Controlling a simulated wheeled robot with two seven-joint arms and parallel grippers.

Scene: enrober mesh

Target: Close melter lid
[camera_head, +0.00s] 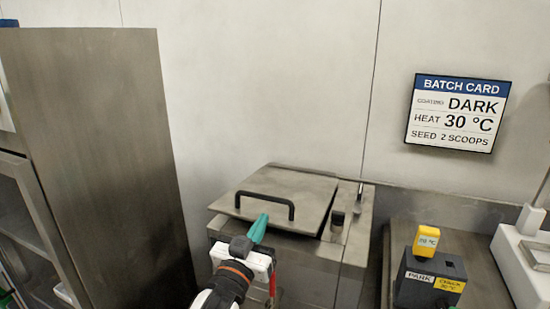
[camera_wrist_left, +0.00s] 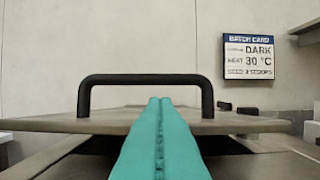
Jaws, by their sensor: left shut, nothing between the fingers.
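The melter (camera_head: 328,262) is a steel box against the wall. Its flat steel lid (camera_head: 290,188) has a black bar handle (camera_head: 265,196) near the front edge. The lid sits slightly raised, with a dark gap under its right edge; the wrist view also shows darkness under the lid's front edge (camera_wrist_left: 105,122). My left gripper (camera_head: 260,222) has teal fingers pressed together, empty, at the lid's front edge just below the handle. In the left wrist view the fingertips (camera_wrist_left: 160,102) line up with the middle of the handle (camera_wrist_left: 146,80); contact cannot be told. My right gripper is out of view.
A small lever (camera_head: 359,197) stands on the melter's right side. Right of it are a dark box with a yellow knob (camera_head: 428,238) and a white device (camera_head: 522,262). A tall steel panel (camera_head: 105,150) stands at left. A batch card (camera_head: 458,112) hangs on the wall.

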